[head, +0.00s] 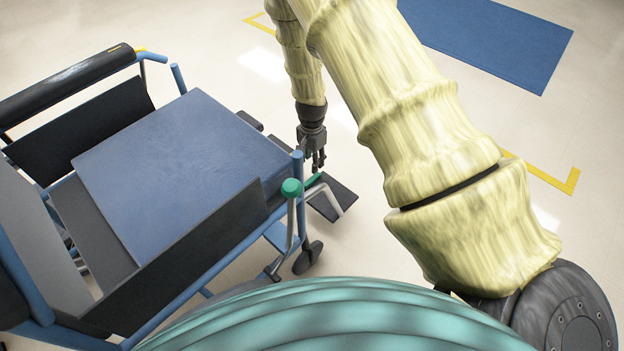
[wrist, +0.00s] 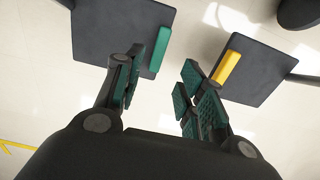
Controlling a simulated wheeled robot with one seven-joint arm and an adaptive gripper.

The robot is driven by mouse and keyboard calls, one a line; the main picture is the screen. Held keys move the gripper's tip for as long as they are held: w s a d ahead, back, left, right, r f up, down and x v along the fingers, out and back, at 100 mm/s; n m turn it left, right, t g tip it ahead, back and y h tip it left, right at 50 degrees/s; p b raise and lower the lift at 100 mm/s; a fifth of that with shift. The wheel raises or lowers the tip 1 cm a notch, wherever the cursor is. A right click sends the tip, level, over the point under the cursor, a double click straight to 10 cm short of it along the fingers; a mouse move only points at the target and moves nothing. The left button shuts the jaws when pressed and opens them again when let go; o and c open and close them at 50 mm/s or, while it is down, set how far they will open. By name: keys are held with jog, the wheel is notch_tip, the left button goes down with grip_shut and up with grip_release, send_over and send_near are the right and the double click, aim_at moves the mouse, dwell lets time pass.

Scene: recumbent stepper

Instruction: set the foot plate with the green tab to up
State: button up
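The foot plate with the green tab (wrist: 108,30) is a dark flat plate at the upper left of the wrist view, broad face toward the camera. It looks lowered flat. Its green tab (wrist: 160,49) lies along its right edge. My gripper (wrist: 160,82) is open and empty; its left finger overlaps the plate's lower edge near the tab, but contact cannot be told. In the head view my gripper (head: 318,160) points down just beyond the wheelchair's front corner, above a dark foot plate (head: 341,191); which plate this is cannot be told.
A second dark foot plate (wrist: 262,76) with a yellow tab (wrist: 227,67) lies right of my gripper. The blue wheelchair seat (head: 180,165) is at left in the head view, with a green-knobbed lever (head: 292,187) at its front corner. Open floor lies beyond, with a blue mat (head: 490,40).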

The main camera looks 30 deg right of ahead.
aim_at(312, 179)
notch_tip(312, 179, down, 9)
jog(key=b, duration=0.3)
jog(key=shift+f+b, duration=0.15)
jog(key=shift+b, duration=0.25)
grip_shut()
